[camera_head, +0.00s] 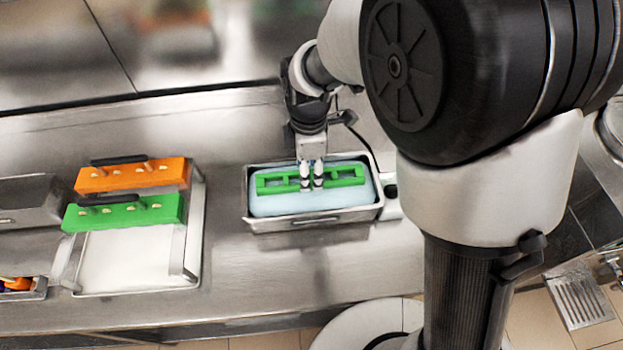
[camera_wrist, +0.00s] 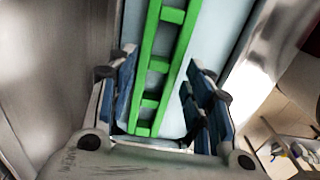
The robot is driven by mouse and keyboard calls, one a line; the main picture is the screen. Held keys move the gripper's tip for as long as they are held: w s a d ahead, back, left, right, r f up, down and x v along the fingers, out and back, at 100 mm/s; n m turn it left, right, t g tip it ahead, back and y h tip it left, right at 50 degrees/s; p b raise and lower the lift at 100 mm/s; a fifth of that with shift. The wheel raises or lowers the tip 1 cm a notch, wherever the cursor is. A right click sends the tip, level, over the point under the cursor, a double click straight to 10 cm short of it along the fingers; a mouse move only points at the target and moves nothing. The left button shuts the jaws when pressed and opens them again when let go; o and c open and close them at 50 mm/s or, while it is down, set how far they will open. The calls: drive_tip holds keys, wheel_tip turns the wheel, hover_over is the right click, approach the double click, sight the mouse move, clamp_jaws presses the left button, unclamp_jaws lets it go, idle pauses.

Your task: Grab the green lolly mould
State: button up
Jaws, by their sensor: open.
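A green ladder-like frame (camera_head: 345,176) lies on the pale blue filling of a metal pan; I cannot tell whether this is the lolly mould. A green block (camera_head: 128,213) with pale sticks and a black handle, which looks like a lolly mould, lies on a rack at the left. My gripper (camera_head: 311,182) points down at the middle of the frame in the pan. In the wrist view my open gripper (camera_wrist: 158,90) has the green frame (camera_wrist: 158,65) running between its blue-padded fingers, with gaps at both sides. I cannot tell its exact height.
An orange block (camera_head: 132,176) with sticks and a black handle lies behind the green block. Both sit at the back of a pale tray (camera_head: 125,262). The metal pan (camera_head: 315,223) has raised walls around the frame. The steel counter between tray and pan is clear.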

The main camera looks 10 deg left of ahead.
sight(311, 185)
wheel_tip(311, 185, down, 7)
drive_tip(key=shift+w+d+r+b, duration=0.1)
drive_tip(key=shift+w+r+b, duration=0.1)
drive_tip(key=shift+b, duration=0.95)
drive_tip(key=shift+r, duration=0.1)
drive_tip(key=c, duration=0.9)
